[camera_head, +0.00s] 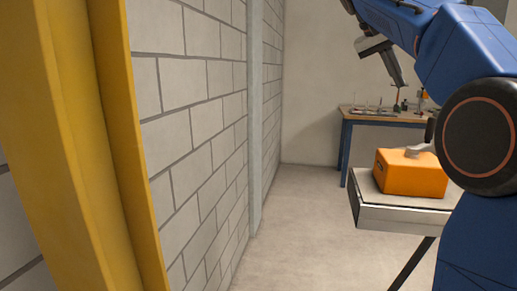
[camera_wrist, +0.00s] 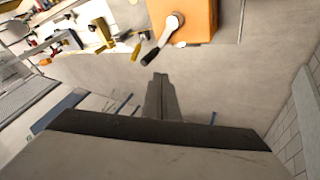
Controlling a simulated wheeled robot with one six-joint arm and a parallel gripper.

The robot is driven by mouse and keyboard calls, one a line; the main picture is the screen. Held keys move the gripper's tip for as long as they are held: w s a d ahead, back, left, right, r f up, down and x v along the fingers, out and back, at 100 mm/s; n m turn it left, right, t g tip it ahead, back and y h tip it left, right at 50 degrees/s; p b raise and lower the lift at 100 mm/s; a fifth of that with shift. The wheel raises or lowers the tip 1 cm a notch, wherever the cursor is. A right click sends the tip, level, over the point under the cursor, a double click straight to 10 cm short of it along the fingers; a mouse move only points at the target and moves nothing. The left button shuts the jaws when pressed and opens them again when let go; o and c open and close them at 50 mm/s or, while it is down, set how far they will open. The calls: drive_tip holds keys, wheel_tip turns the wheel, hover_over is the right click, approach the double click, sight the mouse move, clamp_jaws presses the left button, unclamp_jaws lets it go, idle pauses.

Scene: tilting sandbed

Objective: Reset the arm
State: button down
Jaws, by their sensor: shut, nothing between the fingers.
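My arm is blue with a dark round joint and fills the right side of the head view. My gripper (camera_head: 401,82) hangs from it, pointing down and slightly right, in front of the back wall. In the wrist view my gripper (camera_wrist: 160,77) shows its two grey fingers shut together with nothing between them. An orange box (camera_head: 410,176) with a grey lever on top sits on a grey flat-topped stand (camera_head: 385,217). In the wrist view the orange box (camera_wrist: 197,14) is at the top, apart from the fingertips. Its lever (camera_wrist: 171,27) ends in a black grip.
A yellow post (camera_head: 90,150) stands close at the left, before a grey block wall (camera_head: 205,120). A blue-framed workbench (camera_head: 385,116) with several small tools stands at the back right. The floor (camera_head: 300,215) between wall and stand is clear.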

drive_tip(key=s+a+f+n+t+y, duration=0.1)
drive_tip(key=s+a+f, duration=0.3)
drive_tip(key=s+f, duration=0.6)
drive_tip(key=s+a+f+n+t+y, duration=0.1)
drive_tip(key=s+a+f+n+y, duration=0.2)
drive_tip(key=s+f, duration=0.8)
drive_tip(key=s+a+f+n+t+y, duration=0.1)
drive_tip(key=s+a+f+n+y, duration=0.2)
drive_tip(key=f, duration=2.1)
drive_tip(key=s+a, duration=0.4)
drive_tip(key=s, duration=0.4)
drive_tip(key=shift+s+t, duration=0.25)
drive_tip(key=shift+t, duration=0.15)
drive_tip(key=shift+r, duration=0.1)
drive_tip(key=w+d+r+m+g+h, duration=0.25)
drive_tip(key=w+d+r, duration=0.25)
drive_tip(key=w+r, duration=0.8)
drive_tip(key=w+d+r+m+g+h, duration=0.15)
drive_tip(key=w+d+r+m, duration=0.3)
drive_tip(key=w+r, duration=0.85)
drive_tip(key=w+d+r+m+g+h, duration=0.1)
drive_tip(key=w+d+r+m+h, duration=0.15)
drive_tip(key=w+d+r, duration=0.7)
drive_tip(key=d+f, duration=0.3)
drive_tip(key=d, duration=0.2)
drive_tip(key=shift+s+d+f+h, duration=0.25)
drive_tip(key=shift+s+h, duration=0.1)
